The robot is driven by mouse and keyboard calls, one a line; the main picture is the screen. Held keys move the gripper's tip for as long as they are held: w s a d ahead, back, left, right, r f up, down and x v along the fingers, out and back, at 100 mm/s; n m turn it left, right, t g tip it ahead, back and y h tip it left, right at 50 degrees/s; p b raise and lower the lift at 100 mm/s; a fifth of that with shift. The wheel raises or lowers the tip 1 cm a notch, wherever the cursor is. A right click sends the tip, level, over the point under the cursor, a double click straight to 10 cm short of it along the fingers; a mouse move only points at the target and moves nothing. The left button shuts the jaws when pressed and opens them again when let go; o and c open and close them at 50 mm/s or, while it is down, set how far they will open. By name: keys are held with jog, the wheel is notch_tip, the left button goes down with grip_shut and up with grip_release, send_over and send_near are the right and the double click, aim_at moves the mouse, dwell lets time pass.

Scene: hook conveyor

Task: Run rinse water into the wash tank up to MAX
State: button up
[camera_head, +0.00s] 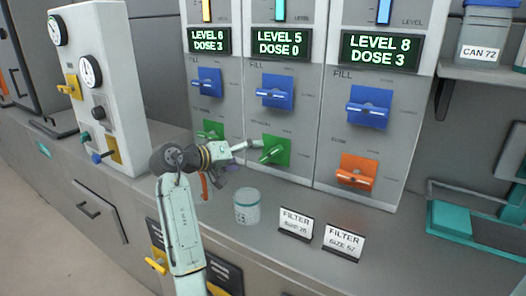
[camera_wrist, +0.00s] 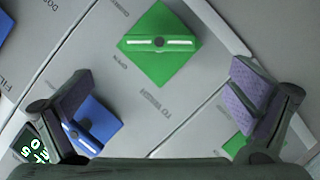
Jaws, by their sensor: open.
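The panel has three columns. The middle display (camera_head: 281,43) reads LEVEL 5, DOSE 0. Below it are a blue FILL handle (camera_head: 275,92) and a green handle (camera_head: 276,150). My gripper (camera_head: 235,160) is open and empty, just left of the middle green handle. In the wrist view its fingers (camera_wrist: 165,105) are wide apart with nothing between them. No column is visibly named as the wash tank.
The left column has a display (camera_head: 209,41) reading LEVEL 6, DOSE 3, and the right one (camera_head: 380,50) LEVEL 8, DOSE 3. An orange handle (camera_head: 356,172) is at right. A small canister (camera_head: 247,206) and two FILTER cards (camera_head: 344,242) stand on the counter. A gauge box (camera_head: 103,80) stands left.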

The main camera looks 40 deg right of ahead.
aim_at(268, 153)
jog(key=p+x, duration=0.2)
jog(key=x, duration=0.7)
jog(key=shift+d+f, duration=0.15)
jog(key=shift+d, duration=0.2)
jog(key=c, duration=1.1)
